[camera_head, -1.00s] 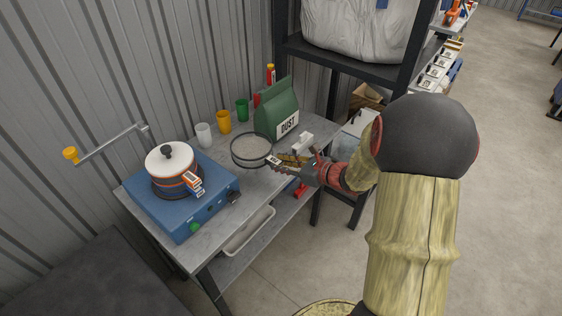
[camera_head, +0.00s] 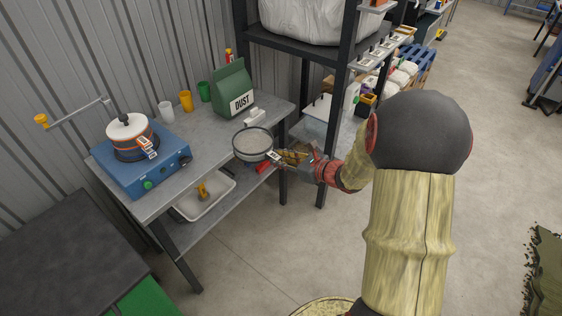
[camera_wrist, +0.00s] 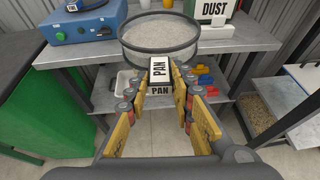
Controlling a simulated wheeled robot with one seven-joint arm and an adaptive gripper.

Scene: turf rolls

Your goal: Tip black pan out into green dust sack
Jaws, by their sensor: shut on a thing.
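The black pan (camera_head: 253,144) is round, with a dark rim and a pale grey granular fill. My gripper (camera_head: 280,156) is shut on its handle, which bears a "PAN" label in the wrist view (camera_wrist: 159,75). The pan (camera_wrist: 159,38) looks level and is at the bench's front edge, partly beyond it; I cannot tell its exact height. The green dust sack (camera_head: 232,92), labelled "DUST", stands upright at the back right of the bench, behind the pan. In the wrist view the sack (camera_wrist: 214,10) is cut off at the top, and its mouth is not visible.
The grey bench (camera_head: 188,131) also holds a blue unit (camera_head: 141,160) with a white-lidded pot (camera_head: 130,134), and clear, orange and green cups. A white block (camera_head: 255,116) lies between sack and pan. A dark shelf rack (camera_head: 335,60) stands to the right. The lower shelf holds a white tray (camera_head: 206,196).

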